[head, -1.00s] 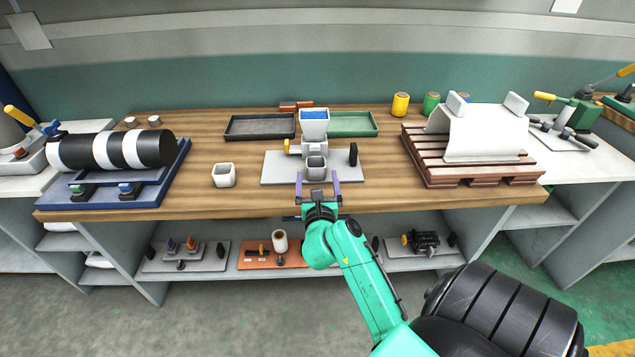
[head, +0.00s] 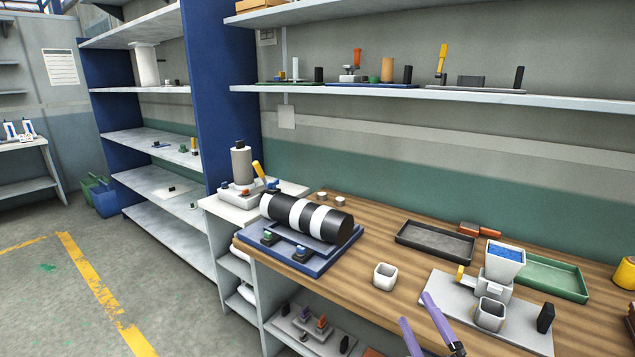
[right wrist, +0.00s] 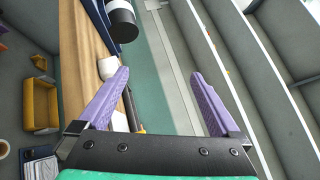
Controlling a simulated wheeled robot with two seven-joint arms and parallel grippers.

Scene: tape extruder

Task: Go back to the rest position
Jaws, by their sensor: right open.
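My right gripper (head: 414,308) shows at the lower right of the head view, with its two purple fingers apart and nothing between them. It is in front of the workbench (head: 390,318), near the extruder (head: 497,285) with blue pellets in its hopper. In the right wrist view my right gripper (right wrist: 160,75) is also open and empty. A white cup (right wrist: 108,68) shows there beside its left finger. My left gripper is in neither view.
A black-and-white striped roll (head: 305,217) lies on a blue stand. A small white cup (head: 385,276) stands on the bench, with a black tray (head: 436,242) and a green tray (head: 552,278) behind. Shelves (head: 165,145) stand at left. The floor (head: 55,310) at lower left is clear.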

